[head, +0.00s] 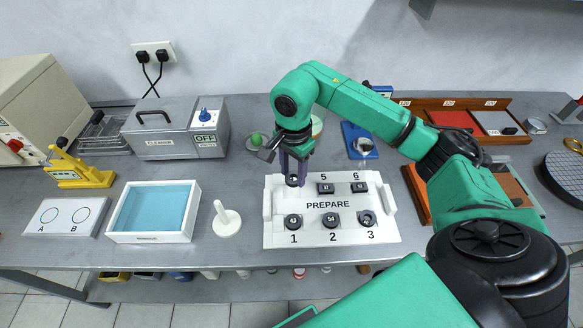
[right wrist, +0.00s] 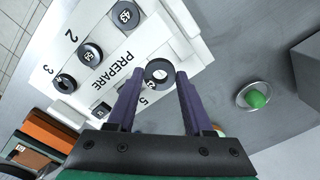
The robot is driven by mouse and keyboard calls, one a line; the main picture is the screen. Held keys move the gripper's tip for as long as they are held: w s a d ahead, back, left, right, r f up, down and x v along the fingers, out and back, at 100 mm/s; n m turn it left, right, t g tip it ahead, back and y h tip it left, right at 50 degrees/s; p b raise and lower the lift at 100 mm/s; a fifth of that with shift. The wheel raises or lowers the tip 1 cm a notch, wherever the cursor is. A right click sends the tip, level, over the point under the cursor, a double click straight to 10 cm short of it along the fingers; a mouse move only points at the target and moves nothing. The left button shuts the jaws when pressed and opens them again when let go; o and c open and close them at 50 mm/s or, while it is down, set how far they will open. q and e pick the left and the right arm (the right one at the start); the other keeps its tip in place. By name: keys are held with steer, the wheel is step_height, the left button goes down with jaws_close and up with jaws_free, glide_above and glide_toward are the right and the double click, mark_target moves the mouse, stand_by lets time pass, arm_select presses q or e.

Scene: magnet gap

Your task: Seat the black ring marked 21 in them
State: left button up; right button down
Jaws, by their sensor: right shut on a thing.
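The white PREPARE tray (head: 384,236) has numbered places with black pieces on it. My right gripper (head: 292,178) points down over the tray's back left, at the place left of 5. Its purple fingers are shut on a black ring (head: 292,181), which also shows between the fingertips in the right wrist view (right wrist: 160,72). The mark on this ring is too small to read surely. I cannot tell whether it touches the tray. Other black rings sit at place 1 (head: 293,221), place 2 (head: 331,221) and place 3 (head: 367,219). My left gripper is not in view.
Black pieces sit at place 5 (head: 325,188) and place 6 (head: 359,187). Left of the tray stand a white peg on a round base (head: 226,219), a blue-lined white tray (head: 152,238) and an A/B plate (head: 63,231). A grey cleaner (head: 178,128) stands behind.

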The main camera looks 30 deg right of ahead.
mark_target(291, 174)
steer(key=shift+w+f, duration=0.25)
steer(key=f+b, duration=0.2)
steer(key=shift+w+f, duration=0.35)
steer(key=shift+s+f+b, duration=0.1)
steer(key=shift+f+b, duration=0.25)
steer(key=shift+b, duration=0.25)
steer(key=shift+f+b, duration=0.95)
steer(key=shift+f, duration=0.2)
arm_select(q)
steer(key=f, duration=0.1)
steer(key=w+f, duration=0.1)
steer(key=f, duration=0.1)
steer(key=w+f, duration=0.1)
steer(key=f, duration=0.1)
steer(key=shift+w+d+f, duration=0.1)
arm_select(e)
steer(key=shift+r, duration=0.1)
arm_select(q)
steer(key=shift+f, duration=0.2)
arm_select(e)
steer(key=shift+f, duration=0.2)
steer(key=shift+c, duration=1.1)
jaws_free()
